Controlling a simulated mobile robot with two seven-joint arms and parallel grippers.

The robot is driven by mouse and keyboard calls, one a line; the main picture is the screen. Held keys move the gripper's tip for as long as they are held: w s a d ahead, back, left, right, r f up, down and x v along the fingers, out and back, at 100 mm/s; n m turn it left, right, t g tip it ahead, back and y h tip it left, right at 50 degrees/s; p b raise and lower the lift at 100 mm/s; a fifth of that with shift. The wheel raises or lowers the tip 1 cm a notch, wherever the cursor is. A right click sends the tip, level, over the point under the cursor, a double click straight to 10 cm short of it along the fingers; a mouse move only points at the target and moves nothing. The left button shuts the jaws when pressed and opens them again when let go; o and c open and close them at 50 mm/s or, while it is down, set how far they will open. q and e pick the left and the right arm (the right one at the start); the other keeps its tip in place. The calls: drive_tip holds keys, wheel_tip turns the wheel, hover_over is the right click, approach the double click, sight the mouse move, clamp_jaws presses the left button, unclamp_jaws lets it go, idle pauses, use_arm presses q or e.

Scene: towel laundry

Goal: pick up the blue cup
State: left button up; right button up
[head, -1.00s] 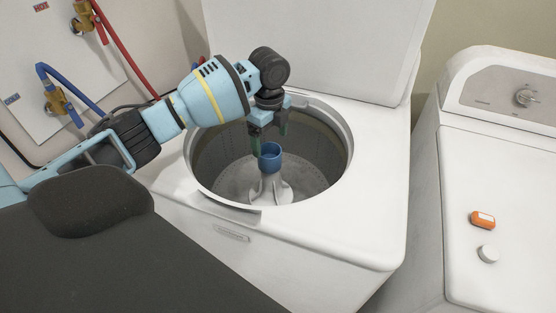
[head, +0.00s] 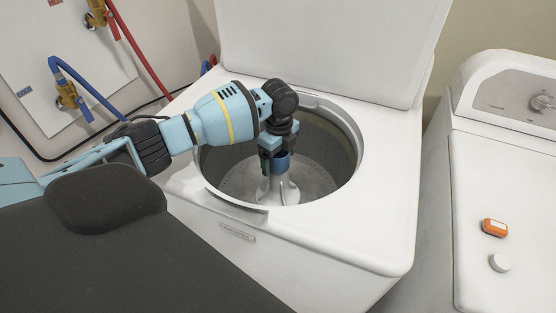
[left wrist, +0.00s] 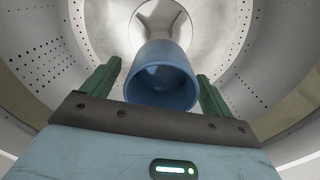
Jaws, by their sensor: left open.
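The blue cup (head: 281,162) sits on top of the white agitator (head: 278,189) inside the washer drum. In the left wrist view the cup (left wrist: 161,82) stands between the two green fingers, its open rim toward the camera. My left gripper (head: 276,167) points down into the drum, with its fingers around the cup. The gripper hides part of the cup in the head view. My right gripper is not in view.
The open top-load washer (head: 345,225) has its lid (head: 320,45) raised behind the drum. A second white machine (head: 510,170) at the right bears an orange item (head: 495,228) and a white cap (head: 500,263). Hoses and valves are at the upper left.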

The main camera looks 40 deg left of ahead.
use_arm(q)
drive_tip(key=c, duration=1)
drive_tip(key=shift+c, duration=0.2)
drive_tip(key=shift+r, duration=0.15)
wheel_tip(320, 180, up, 18)
drive_tip(key=p, duration=0.1)
